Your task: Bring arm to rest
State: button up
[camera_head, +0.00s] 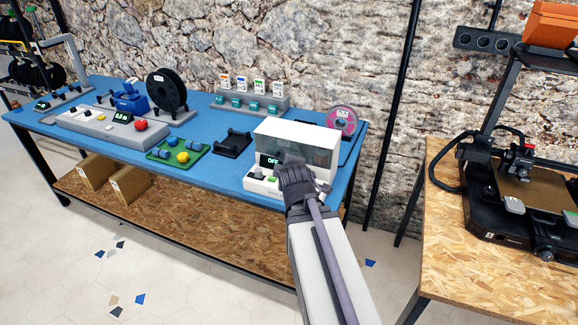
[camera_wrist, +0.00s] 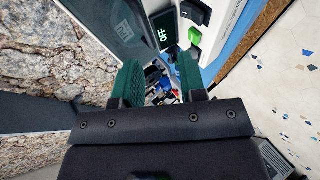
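My arm reaches up from the bottom of the head view, and my gripper (camera_head: 292,166) is at the front of a white box-shaped device (camera_head: 297,137) on the blue table. I cannot tell whether it touches the device. In the wrist view, the two green fingers of my gripper (camera_wrist: 158,85) stand apart with nothing held between them. The device's dark display (camera_wrist: 164,33) reads OFF, with a green button (camera_wrist: 195,36) beside it. My wrist hides part of the device's front in the head view.
The blue table (camera_head: 222,180) holds a grey console (camera_head: 95,126), a black spool (camera_head: 166,91), a green board (camera_head: 180,153) and a pink spool (camera_head: 343,119). A 3D printer (camera_head: 515,228) stands on a wooden table (camera_head: 455,275) at right. A floor gap separates the tables.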

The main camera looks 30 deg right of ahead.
jog(key=shift+w+f, duration=0.1)
jog(key=s+a+f+m+g+y+p, duration=0.35)
jog(key=s+a+m+g, duration=0.2)
jog(key=a+m, duration=0.2)
jog(key=s+a+r+m+g+y+p, duration=0.1)
jog(key=s+a+r+g+p, duration=0.15)
jog(key=a, duration=0.55)
jog(key=s+a+r+m+g+y+p, duration=0.1)
jog(key=a+r+g+p, duration=0.2)
jog(key=a, duration=0.5)
notch_tip(320, 180, down, 39)
jog(key=b, duration=3.7)
jog(key=shift+t+b, duration=0.4)
